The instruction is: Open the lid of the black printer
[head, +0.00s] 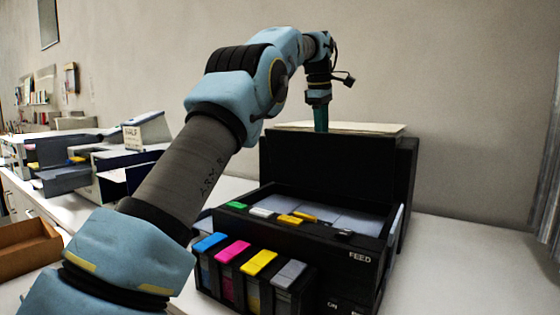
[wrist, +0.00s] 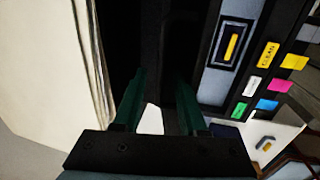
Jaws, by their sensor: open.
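The black printer (head: 280,165) stands on the white counter, with ink tanks in blue, magenta, yellow and grey at its front. A tall black panel rises behind its recessed top, which shows blue-grey plates; I cannot tell whether this panel is the lid. My gripper (head: 321,122) points down at the panel's top edge, beside a cream slab (head: 385,128). In the wrist view, my gripper (wrist: 160,110) is open, its dark green fingers apart over the black part of the printer (wrist: 150,35). Contact is unclear, and the fingertips are partly hidden in the head view.
Another printer-like machine (head: 70,150) and a white box (head: 147,132) are on the counter at left. A brown open box (head: 28,247) is at lower left. A curtain (head: 550,180) hangs at the right edge. The counter right of the printer (head: 465,265) is clear.

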